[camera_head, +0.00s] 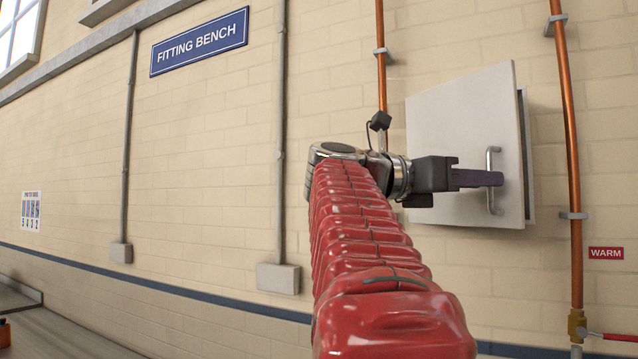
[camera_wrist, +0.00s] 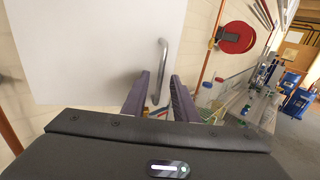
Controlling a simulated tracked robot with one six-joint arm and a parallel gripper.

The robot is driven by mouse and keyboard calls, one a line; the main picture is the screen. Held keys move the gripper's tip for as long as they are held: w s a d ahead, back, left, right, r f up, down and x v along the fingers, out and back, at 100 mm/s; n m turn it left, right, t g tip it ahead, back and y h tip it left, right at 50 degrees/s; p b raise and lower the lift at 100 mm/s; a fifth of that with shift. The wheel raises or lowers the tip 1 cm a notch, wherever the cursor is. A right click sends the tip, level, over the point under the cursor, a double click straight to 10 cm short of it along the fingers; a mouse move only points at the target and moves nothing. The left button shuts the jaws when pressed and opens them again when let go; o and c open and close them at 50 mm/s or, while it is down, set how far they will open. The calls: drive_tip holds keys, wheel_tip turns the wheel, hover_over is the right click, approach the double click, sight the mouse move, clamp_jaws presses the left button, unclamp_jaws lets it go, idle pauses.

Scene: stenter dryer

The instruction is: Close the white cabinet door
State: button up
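The white cabinet door (camera_head: 450,120) is mounted on the brick wall and stands ajar, with the cabinet body (camera_head: 528,150) showing behind its right edge. The door also fills the upper left of the wrist view (camera_wrist: 95,45). A grey vertical bar handle (camera_head: 491,207) is on the door's right side, and it shows in the wrist view (camera_wrist: 163,55). My gripper (camera_head: 497,179) is at the handle, with a purple finger crossing in front of its middle. In the wrist view the two fingers (camera_wrist: 158,76) are apart, with the handle's lower part between them. Contact cannot be told.
A copper pipe (camera_head: 571,130) runs down the wall right of the cabinet, and another (camera_head: 381,60) to its left. A valve with a red lever (camera_head: 605,336) is at lower right. The wrist view shows a red reel (camera_wrist: 236,38) and a cluttered bench (camera_wrist: 245,105).

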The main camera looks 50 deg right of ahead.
drive_tip(key=shift+s+d, duration=0.15)
drive_tip(key=shift+d, duration=0.05)
drive_tip(key=shift+c, duration=0.2)
clamp_jaws()
idle(1.2)
